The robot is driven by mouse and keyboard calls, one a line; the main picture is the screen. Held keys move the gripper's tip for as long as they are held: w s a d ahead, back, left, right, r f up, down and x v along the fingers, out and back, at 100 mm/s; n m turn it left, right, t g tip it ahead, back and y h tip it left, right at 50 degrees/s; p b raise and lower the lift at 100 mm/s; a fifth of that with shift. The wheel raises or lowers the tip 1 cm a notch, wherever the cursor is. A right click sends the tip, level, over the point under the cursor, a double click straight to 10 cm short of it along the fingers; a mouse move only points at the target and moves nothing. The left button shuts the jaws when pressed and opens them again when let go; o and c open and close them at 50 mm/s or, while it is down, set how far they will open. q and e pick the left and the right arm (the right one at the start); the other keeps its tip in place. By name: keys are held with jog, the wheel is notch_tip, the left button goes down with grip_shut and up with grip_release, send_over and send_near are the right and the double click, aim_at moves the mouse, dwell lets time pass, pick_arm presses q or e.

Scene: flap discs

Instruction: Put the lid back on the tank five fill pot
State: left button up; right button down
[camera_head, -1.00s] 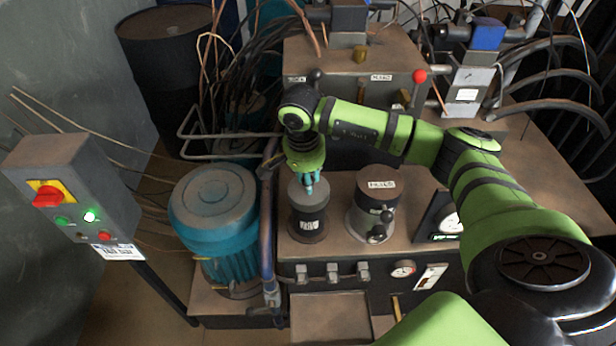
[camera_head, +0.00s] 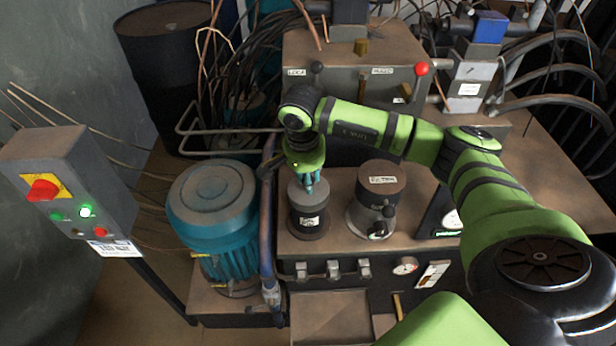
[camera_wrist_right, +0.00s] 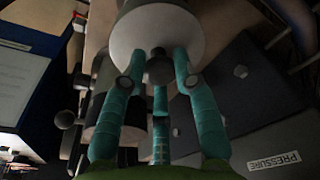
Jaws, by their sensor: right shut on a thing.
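In the head view my right gripper (camera_head: 309,187) points down over the dark, labelled cylindrical pot (camera_head: 308,222) on the bench. In the right wrist view its teal fingers (camera_wrist_right: 158,72) are closed around a small dark knob (camera_wrist_right: 160,66) on a round, pale grey lid (camera_wrist_right: 158,30). The lid is at the top of that pot in the head view. The fingers partly cover it, and I cannot tell whether it is fully seated or slightly apart. The small label is too blurred to read. My left gripper is not in view.
A second pot (camera_head: 381,185) with a dark top and side fittings stands close to the right. A teal motor (camera_head: 213,215) and an upright pipe (camera_head: 267,225) are to the left. A gauge block (camera_head: 447,215) stands further right. A control box (camera_head: 75,195) is at far left.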

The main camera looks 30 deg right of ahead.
jog(key=shift+f+b, duration=0.35)
jog(key=shift+f, duration=0.05)
jog(key=shift+c, duration=1.9)
grip_release()
jog(key=shift+r+p, duration=1.65)
jog(key=shift+r, duration=1.4)
